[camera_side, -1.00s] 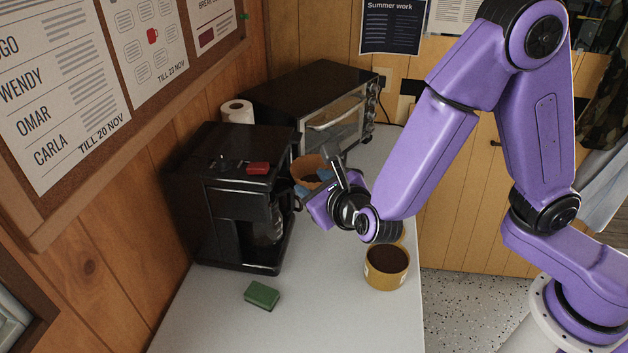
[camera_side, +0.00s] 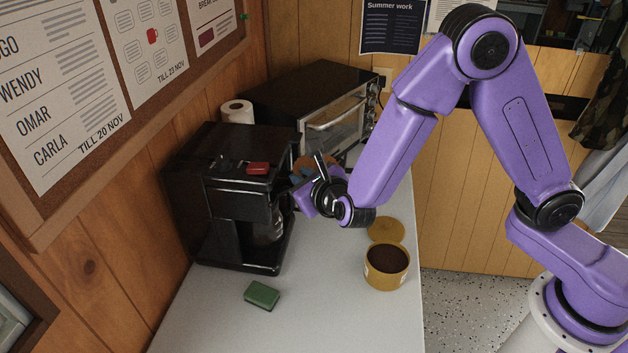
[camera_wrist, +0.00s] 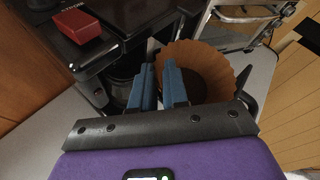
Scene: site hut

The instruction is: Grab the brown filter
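The brown filter (camera_wrist: 215,62) is a fluted paper cup, open side up, right of centre in the wrist view. In the side view it (camera_side: 309,162) shows only in part behind my gripper (camera_side: 308,180), beside the black coffee maker (camera_side: 228,190). In the wrist view the blue fingers of my gripper (camera_wrist: 159,78) stand apart with a narrow gap. The filter's left edge appears at this gap, with the right finger overlapping the filter's inside in the picture. I cannot tell whether either finger touches the paper.
A black toaster oven (camera_side: 318,100) stands behind. An open tan tin (camera_side: 387,268) of dark grounds, its lid (camera_side: 385,230) and a green sponge (camera_side: 262,294) are on the counter (camera_side: 330,310). A red block (camera_wrist: 78,26) sits on the coffee maker. The front counter is mostly clear.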

